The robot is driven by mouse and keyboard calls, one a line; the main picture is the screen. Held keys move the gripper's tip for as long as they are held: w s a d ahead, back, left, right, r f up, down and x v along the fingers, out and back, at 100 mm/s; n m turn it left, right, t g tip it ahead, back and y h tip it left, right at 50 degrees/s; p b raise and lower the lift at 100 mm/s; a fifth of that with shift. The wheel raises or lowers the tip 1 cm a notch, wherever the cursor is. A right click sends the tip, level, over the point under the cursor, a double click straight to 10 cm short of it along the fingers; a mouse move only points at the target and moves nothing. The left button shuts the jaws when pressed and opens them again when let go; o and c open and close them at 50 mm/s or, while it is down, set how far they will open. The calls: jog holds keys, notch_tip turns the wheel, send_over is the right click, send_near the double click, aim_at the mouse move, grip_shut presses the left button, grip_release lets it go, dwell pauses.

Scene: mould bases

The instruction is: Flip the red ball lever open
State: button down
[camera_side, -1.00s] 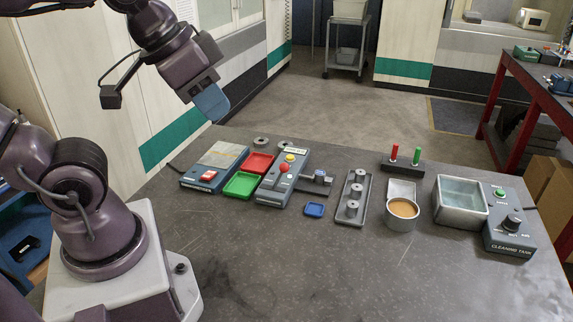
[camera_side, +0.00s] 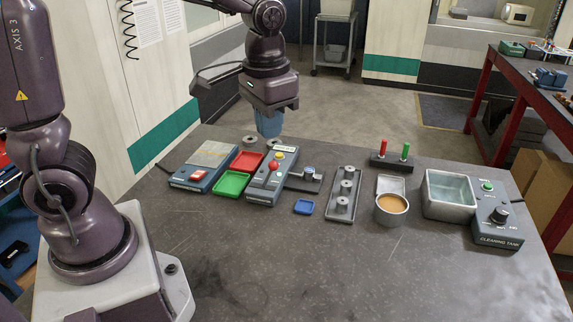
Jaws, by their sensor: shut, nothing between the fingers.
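A grey box (camera_side: 262,187) on the table carries a red ball (camera_side: 273,166), with a yellow button (camera_side: 280,155) behind it. Whether a lever arm lies under the ball is too small to tell. My gripper (camera_side: 268,130) hangs above and behind the box with its blue fingers pointing down. The fingers are shut and empty, apart from the red ball.
Red (camera_side: 246,161) and green (camera_side: 232,183) trays and a blue-grey device (camera_side: 204,166) lie left of the box. The front table is clear.

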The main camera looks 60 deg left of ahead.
jog(key=w+a+f+n+g+y, duration=0.1)
jog(key=w+a+f+n, duration=0.1)
jog(key=w+f, duration=0.3)
jog(key=w+a+f+n+g+y, duration=0.2)
jog(key=w+f, duration=0.3)
jog(key=w, duration=0.4)
jog(key=shift+w+a+f+n+g+y, duration=0.3)
jog(key=shift+a+n, duration=0.1)
jog(key=shift+a, duration=0.25)
send_near(269, 176)
jog(key=shift+f, duration=2.3)
jog(key=shift+w+a, duration=0.1)
jog(key=shift+w, duration=0.2)
